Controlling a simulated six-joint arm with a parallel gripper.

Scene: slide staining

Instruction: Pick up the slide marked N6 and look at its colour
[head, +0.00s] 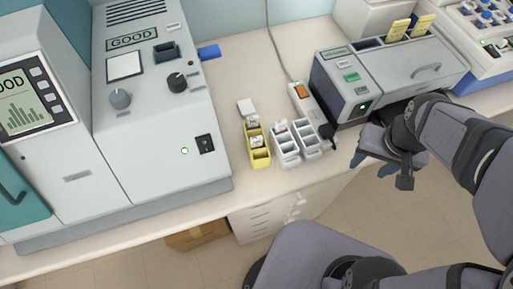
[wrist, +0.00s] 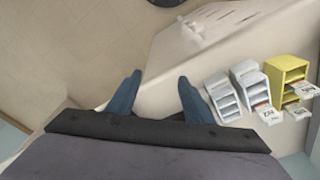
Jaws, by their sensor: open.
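A yellow slide rack (head: 261,163) and two white racks, one in the middle (head: 290,158) and one on the right (head: 313,153), stand side by side on the bench. White labelled slides stick out of the yellow rack (head: 255,141) and the middle rack (head: 280,126). In the wrist view the same yellow rack (wrist: 288,68) and slides (wrist: 267,114) show at the right. The label writing is too small to read surely, so I cannot tell which slide is N6. My gripper (head: 372,164) is open and empty, right of the racks past the bench's front edge; its blue fingers (wrist: 158,84) are apart.
A large grey machine (head: 160,120) stands left of the racks. A grey device with a green light (head: 345,95) stands behind my gripper. A strip with an orange switch (head: 301,91) lies behind the racks. Bare bench (head: 220,90) lies behind and left of them.

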